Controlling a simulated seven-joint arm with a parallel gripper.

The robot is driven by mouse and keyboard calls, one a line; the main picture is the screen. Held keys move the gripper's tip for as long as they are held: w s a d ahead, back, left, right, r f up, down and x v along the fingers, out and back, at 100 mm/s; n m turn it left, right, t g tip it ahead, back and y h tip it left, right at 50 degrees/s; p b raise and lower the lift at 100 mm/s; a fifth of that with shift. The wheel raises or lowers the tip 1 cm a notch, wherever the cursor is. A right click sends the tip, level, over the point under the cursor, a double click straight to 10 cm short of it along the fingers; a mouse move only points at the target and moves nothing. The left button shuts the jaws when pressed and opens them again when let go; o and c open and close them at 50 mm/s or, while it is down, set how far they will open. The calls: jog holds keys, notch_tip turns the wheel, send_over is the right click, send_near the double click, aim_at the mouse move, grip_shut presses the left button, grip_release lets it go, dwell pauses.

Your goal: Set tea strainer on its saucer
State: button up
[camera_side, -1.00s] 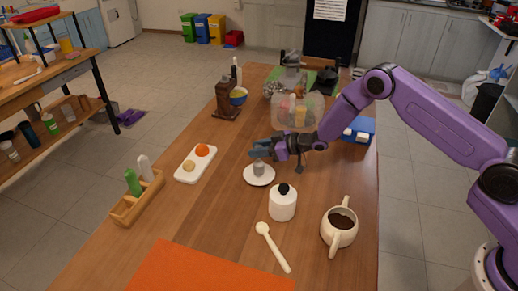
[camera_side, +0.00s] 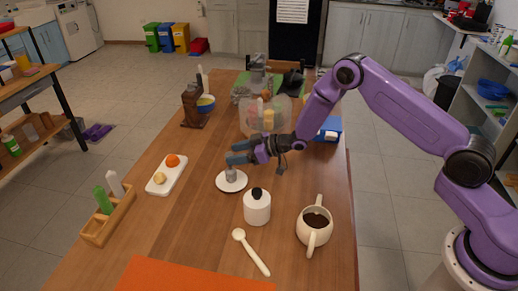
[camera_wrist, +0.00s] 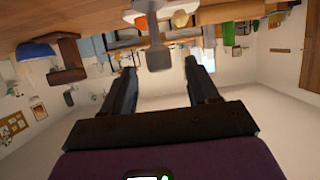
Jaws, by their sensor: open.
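The tea strainer (camera_side: 231,174) is a small grey piece standing upright on a round white saucer (camera_side: 231,187) in the middle of the table. My gripper (camera_side: 238,153) is open and empty, just above and behind the strainer in the side view. In the wrist view, which is upside down, the strainer (camera_wrist: 158,57) shows near the gap between my two finger tips (camera_wrist: 163,68), apart from both.
A white lidded jar (camera_side: 257,211), a spoon (camera_side: 252,253) and a cream pot (camera_side: 311,235) with dark contents stand in front. A white board (camera_side: 164,183) with round items and a wooden rack (camera_side: 108,222) are left. A clear container (camera_side: 250,120) and blue box (camera_side: 331,128) are behind.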

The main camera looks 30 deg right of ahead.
jog(key=v, duration=0.9)
jog(key=shift+r, duration=0.1)
jog(key=s+a+r+n+g+h, duration=0.1)
jog(key=s+a+r+g+h, duration=0.2)
jog(key=s, duration=0.4)
jog(key=s+a+r+n+g+h, duration=0.1)
jog(key=s+r+h, duration=0.1)
jog(key=s+r, duration=0.5)
jog(key=s+d+r+g+h, duration=0.1)
jog(key=s+d, duration=0.2)
jog(key=s, duration=0.6)
jog(key=s+d+r+n+g+h, duration=0.1)
jog(key=s+d, duration=0.3)
jog(key=s, duration=0.5)
jog(key=s+d+r+g+h, duration=0.2)
jog(key=s+d+g, duration=0.1)
jog(key=s, duration=0.6)
jog(key=shift+s+d+r+n, duration=0.15)
jog(key=shift+s+r+n, duration=0.05)
jog(key=shift+s+n, duration=0.1)
jog(key=shift+w, duration=0.1)
